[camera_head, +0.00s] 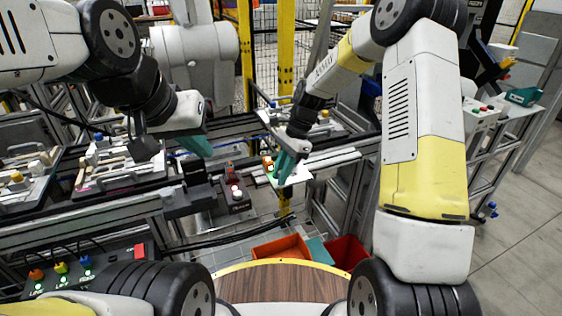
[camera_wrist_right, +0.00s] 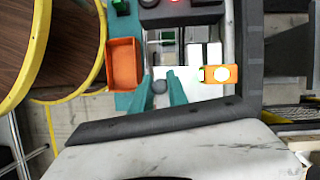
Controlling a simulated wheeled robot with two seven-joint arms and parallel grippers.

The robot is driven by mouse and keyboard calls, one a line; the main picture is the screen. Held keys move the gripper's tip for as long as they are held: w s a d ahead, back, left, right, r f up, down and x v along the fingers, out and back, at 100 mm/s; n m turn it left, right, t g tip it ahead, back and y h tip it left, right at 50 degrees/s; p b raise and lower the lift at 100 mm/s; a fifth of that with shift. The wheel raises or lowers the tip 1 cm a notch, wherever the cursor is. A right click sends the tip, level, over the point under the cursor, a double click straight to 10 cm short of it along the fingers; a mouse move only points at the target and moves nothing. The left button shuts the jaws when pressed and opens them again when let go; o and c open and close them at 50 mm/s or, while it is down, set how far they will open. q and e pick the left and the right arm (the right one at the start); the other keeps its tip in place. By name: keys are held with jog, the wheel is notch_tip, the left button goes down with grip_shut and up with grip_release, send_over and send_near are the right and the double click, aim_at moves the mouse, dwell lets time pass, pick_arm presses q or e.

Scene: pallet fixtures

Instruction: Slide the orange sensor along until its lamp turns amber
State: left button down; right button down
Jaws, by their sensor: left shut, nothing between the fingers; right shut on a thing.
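An orange block with a bright pale lamp, which looks like the orange sensor (camera_wrist_right: 220,74), lies right of my right gripper in the right wrist view. Its lamp is washed out, so I cannot tell its colour. In the head view, an orange part (camera_head: 267,161) shows just left of the right fingers. My right gripper (camera_wrist_right: 161,75) has its teal fingers on either side of a dark grey round knob (camera_wrist_right: 159,87) and is shut on it. I cannot tell whether the knob joins the sensor. My left gripper (camera_head: 198,147) is shut and empty, well left of the right one.
A dark box with a lit button (camera_head: 236,193) stands between the grippers. Orange (camera_head: 280,249) and red (camera_head: 345,254) bins sit below. Fixture trays (camera_head: 121,165) lie at left.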

jog(key=shift+w+d, duration=0.1)
dwell(0.8)
jog(key=w+d, duration=0.4)
jog(key=d, duration=0.7)
jog(key=shift+w, duration=0.35)
jog(key=shift+d+r, duration=0.1)
jog(key=c, duration=1.3)
grip_release()
jog(key=v, duration=0.7)
jog(key=shift+r, duration=0.35)
